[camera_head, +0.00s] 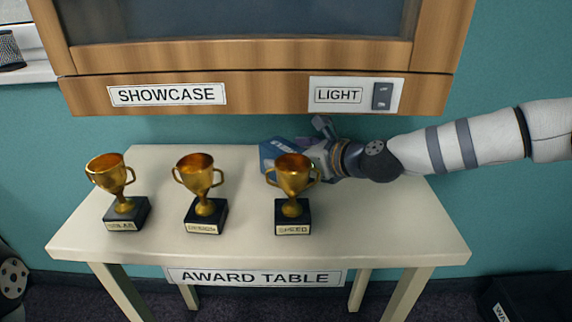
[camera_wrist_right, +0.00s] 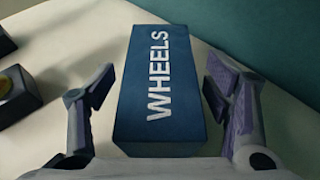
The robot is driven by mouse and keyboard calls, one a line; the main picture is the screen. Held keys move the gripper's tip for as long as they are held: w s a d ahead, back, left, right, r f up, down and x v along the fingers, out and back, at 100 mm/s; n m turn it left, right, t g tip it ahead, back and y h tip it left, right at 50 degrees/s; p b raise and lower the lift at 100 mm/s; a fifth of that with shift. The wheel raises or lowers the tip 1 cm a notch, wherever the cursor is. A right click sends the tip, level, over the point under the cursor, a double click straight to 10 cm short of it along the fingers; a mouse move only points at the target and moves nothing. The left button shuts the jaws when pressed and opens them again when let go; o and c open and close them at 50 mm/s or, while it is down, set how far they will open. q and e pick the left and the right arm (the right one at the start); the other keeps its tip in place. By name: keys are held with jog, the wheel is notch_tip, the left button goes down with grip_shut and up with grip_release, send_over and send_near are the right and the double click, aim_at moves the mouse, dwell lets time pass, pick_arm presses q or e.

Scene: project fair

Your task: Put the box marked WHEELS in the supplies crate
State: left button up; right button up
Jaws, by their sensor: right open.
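The blue box marked WHEELS (camera_wrist_right: 165,80) lies on the white award table (camera_head: 240,250), at the back behind the trophy marked SPEED. In the head view the box (camera_head: 272,148) is partly hidden by that trophy and my gripper. My right gripper (camera_head: 318,150) reaches in from the right over the back of the table. In the right wrist view its open fingers (camera_wrist_right: 160,75) stand on either side of the box, with gaps visible on both sides. My left gripper is not in view. I see no crate marked as supplies.
Gold trophies on black bases stand on the table: one at left (camera_head: 125,205), one in the middle (camera_head: 205,210), and SPEED (camera_head: 292,205) close to my gripper. A wooden showcase (camera_head: 270,95) overhangs the back. A dark container (camera_head: 545,298) with a partly cut-off label is at lower right.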

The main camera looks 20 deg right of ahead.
jog(key=shift+x, duration=0.95)
jog(key=c, duration=1.3)
jog(key=shift+r, duration=0.1)
